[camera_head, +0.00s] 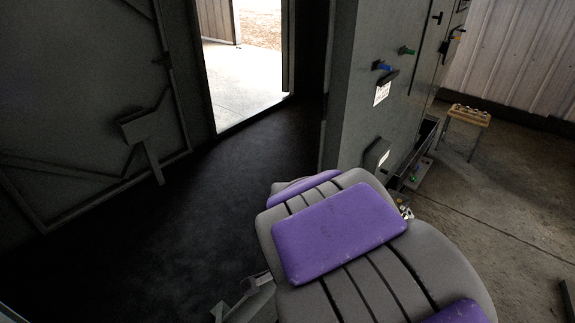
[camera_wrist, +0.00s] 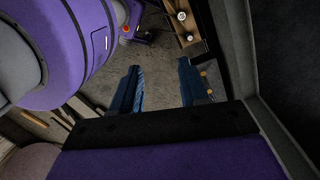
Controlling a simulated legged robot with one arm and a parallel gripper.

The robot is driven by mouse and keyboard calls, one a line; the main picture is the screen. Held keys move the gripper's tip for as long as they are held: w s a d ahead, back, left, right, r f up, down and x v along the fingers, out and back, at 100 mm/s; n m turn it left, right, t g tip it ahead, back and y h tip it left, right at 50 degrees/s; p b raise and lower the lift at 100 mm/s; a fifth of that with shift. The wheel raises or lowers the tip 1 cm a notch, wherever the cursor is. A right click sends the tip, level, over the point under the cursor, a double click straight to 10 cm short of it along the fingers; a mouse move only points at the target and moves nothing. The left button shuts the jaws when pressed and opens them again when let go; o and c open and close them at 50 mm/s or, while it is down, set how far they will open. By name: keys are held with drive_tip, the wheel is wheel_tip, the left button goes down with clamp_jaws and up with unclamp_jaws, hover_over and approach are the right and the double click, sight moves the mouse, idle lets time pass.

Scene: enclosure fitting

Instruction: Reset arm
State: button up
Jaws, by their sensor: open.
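My gripper (camera_wrist: 160,84) is open in the wrist view. Its two dark blue fingers stand apart with only the bare floor between and beyond them, so it holds nothing. The purple and grey bulk of my own arm and body fills the left and bottom of the wrist view. In the head view, my grey and purple arm reaches up from the lower right across the middle. The fingers cannot be made out in that view.
A tall grey enclosure (camera_head: 352,110) with blue and green handles stands close beyond my arm. A small stool (camera_head: 469,115) with small items on top stands at the right on open concrete floor (camera_head: 500,200). A dark wall with a bright doorway (camera_head: 245,75) is at the left.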

drive_tip(key=s+d+r+n, duration=0.3)
drive_tip(key=s+d+n, duration=0.2)
drive_tip(key=s+d, duration=0.1)
drive_tip(key=s+d+r+n+b, duration=0.1)
drive_tip(key=s+d+r+n, duration=0.2)
drive_tip(key=s+d+n, duration=0.3)
drive_tip(key=s+d, duration=0.1)
drive_tip(key=s, duration=0.1)
drive_tip(key=shift+s+g, duration=0.3)
drive_tip(key=shift+s, duration=0.05)
drive_tip(key=shift+w, duration=0.15)
